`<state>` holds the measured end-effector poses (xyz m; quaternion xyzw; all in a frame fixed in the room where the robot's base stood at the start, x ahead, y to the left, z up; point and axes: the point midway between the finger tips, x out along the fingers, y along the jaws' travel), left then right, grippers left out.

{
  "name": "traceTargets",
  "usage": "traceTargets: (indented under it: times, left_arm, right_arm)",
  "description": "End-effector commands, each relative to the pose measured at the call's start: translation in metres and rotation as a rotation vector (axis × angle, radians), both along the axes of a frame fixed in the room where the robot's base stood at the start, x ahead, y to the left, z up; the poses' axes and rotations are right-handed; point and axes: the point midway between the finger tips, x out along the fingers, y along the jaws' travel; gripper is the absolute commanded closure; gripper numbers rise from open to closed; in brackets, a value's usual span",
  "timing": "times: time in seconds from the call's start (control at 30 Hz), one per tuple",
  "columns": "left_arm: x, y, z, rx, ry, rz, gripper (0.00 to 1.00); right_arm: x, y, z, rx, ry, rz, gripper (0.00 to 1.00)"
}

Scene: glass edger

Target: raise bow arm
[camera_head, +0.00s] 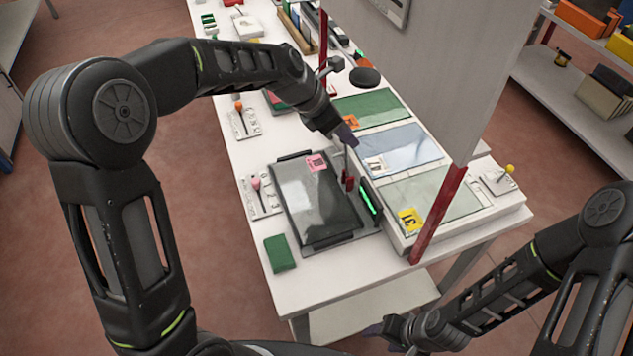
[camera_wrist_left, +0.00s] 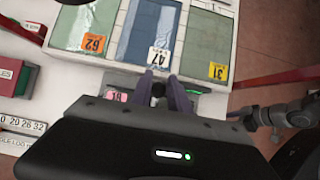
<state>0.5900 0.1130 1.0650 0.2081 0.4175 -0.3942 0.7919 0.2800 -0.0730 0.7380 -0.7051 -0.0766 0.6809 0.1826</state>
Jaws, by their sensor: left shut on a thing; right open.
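My left gripper (camera_head: 346,140) points down above the far right edge of a dark tray-like panel in the head view. It is shut on a small dark piece (camera_wrist_left: 158,91), seen between its fingers in the left wrist view. I take this piece to be the bow arm, though its full shape is hidden. A thin post with red parts (camera_head: 349,183) stands just below the gripper, beside the dark panel (camera_head: 315,200) with its pink tag. A green-lit strip (camera_head: 368,197) lies beside it. My right gripper (camera_head: 385,332) is open and low, beyond the table's front edge.
Green, blue and pale-green glass panes tagged 62, 47 (camera_wrist_left: 158,56) and 31 (camera_head: 410,218) lie in a white rack. A red post and grey panel (camera_head: 436,60) rise at right. A green block (camera_head: 279,253) and lever plate (camera_head: 260,197) sit nearby.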

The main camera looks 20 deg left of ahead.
Motion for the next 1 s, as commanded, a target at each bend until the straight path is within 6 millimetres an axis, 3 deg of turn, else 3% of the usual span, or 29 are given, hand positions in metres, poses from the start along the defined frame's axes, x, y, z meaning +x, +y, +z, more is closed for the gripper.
traceTargets:
  times: [0.63, 0.93, 0.97, 1.0]
  left_arm:
    - [0.016, -0.023, -0.003, 0.0, 0.002, -0.003, 1.0]
    - [0.017, -0.025, -0.003, 0.0, 0.003, -0.002, 1.0]
    - [0.017, -0.025, -0.003, 0.0, 0.003, -0.002, 0.78]
    - [0.017, -0.025, -0.003, 0.0, 0.003, -0.002, 0.75]
  right_arm:
    - [0.0, 0.0, 0.0, 0.0, 0.0, 0.0, 0.42]
    - [0.0, 0.0, 0.0, 0.0, 0.0, 0.0, 0.42]
    - [0.0, 0.0, 0.0, 0.0, 0.0, 0.0, 0.42]
    - [0.0, 0.0, 0.0, 0.0, 0.0, 0.0, 0.42]
